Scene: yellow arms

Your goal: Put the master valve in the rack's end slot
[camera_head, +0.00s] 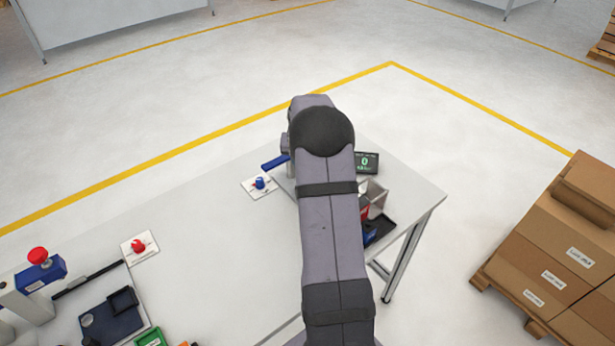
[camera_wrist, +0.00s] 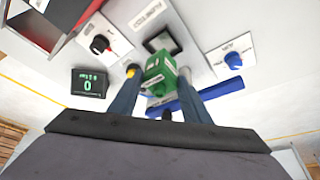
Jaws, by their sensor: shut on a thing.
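My gripper (camera_wrist: 160,88) is shut on a green block (camera_wrist: 158,72) with white labels, held between its two fingers in the wrist view. The labels are too small to read, so I cannot tell for sure that this is the master valve. A blue bar (camera_wrist: 205,94) lies across just by the block; I cannot tell whether it is part of it. It also shows left of my arm in the head view (camera_head: 275,162). In that view my arm hides the gripper and the block. I cannot make out the rack or its end slot.
A lit display reading 0 (camera_wrist: 88,83), a dark knob on a white plate (camera_wrist: 100,44), a blue knob (camera_wrist: 233,60) and a dark square (camera_wrist: 160,42) are near the gripper. At the table's left stand a red knob (camera_head: 138,246) and a red-topped blue unit (camera_head: 40,272). The table's middle is clear.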

